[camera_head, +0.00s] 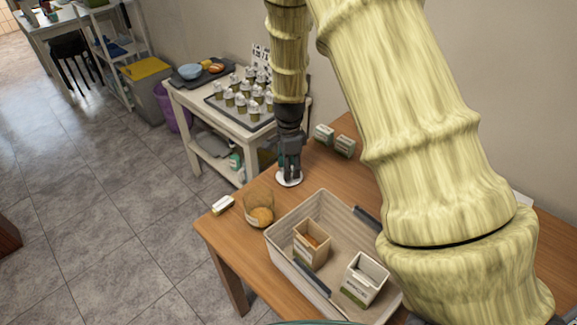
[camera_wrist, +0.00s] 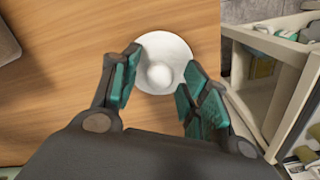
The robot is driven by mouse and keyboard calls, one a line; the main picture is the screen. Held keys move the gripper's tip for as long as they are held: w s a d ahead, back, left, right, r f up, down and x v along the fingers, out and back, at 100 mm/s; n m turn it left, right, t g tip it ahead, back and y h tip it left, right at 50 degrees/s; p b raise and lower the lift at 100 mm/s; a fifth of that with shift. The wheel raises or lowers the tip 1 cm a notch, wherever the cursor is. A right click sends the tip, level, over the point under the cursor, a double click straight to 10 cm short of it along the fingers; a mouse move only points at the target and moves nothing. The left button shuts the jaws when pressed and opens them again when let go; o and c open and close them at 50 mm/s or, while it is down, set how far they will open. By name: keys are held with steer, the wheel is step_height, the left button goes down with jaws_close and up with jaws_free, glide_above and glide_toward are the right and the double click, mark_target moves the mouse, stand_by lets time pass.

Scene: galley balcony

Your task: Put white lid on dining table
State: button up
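The white lid (camera_wrist: 160,75), round with a small knob on top, lies on the wooden table in the wrist view. It also shows in the head view (camera_head: 289,181) under my gripper (camera_head: 289,168). My gripper points down over the lid with its two fingers apart on either side of the knob, and nothing is clearly held. I cannot tell whether a fingertip touches the lid. The wooden table (camera_head: 222,236) has bare top around the lid. A white table (camera_head: 38,27) with a black chair stands far at upper left; I cannot tell which is the dining table.
A glass jar (camera_head: 260,213) with orange contents and a small white block (camera_head: 222,205) sit near the wooden table's left edge. A crate (camera_head: 285,254) holds two cartons. A white cart (camera_head: 195,107) with jars adjoins. Tiled floor lies left.

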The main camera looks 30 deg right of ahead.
step_height(320, 180, up, 12)
steer(key=b, duration=0.1)
steer(key=shift+r, duration=0.15)
stand_by(0.6)
